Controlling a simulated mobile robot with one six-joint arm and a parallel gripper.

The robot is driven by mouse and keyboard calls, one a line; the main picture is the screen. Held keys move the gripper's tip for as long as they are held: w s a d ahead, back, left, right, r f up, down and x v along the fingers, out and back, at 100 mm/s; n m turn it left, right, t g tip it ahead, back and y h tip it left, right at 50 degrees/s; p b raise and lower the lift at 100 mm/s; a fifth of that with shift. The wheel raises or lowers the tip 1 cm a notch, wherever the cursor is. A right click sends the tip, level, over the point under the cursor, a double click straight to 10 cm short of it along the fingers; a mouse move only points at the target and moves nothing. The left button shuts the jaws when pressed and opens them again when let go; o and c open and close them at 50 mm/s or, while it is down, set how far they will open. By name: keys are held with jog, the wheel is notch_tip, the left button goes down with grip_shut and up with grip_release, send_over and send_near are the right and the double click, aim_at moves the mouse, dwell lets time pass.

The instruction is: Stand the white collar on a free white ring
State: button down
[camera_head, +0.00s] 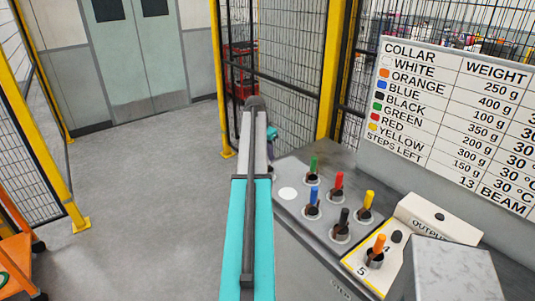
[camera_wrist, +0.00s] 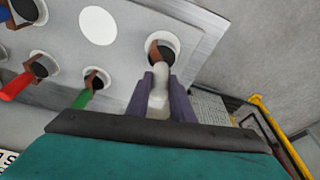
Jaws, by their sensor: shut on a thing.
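The white collar (camera_wrist: 160,77) shows in the wrist view with a pale upright handle and a brown and dark lower end. My gripper (camera_wrist: 161,88) is shut on its handle, one purple-grey finger on each side. The collar's lower end overlaps a white ring (camera_wrist: 176,44) near the panel edge; I cannot tell whether it touches. A plain white disc (camera_wrist: 98,25) with nothing on it lies beside it, and it also shows in the head view (camera_head: 287,193). In the head view my arm hides the white collar and most of the gripper.
Green (camera_head: 314,166), red (camera_head: 337,181), blue (camera_head: 313,195), black (camera_head: 343,217) and yellow (camera_head: 368,200) collars stand on the grey panel (camera_head: 285,215). An orange collar (camera_head: 379,244) stands by the number 5. A sign (camera_head: 450,120) and mesh fence (camera_head: 290,65) rise behind.

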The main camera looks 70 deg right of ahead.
jog(key=shift+f+b, duration=0.35)
jog(key=shift+f, duration=0.5)
dwell(0.9)
jog(key=c, duration=1.5)
grip_release()
jog(key=shift+w, duration=0.1)
jog(key=shift+a, duration=0.1)
jog(key=shift+b+v, duration=1.8)
jog(key=shift+v, duration=5.1)
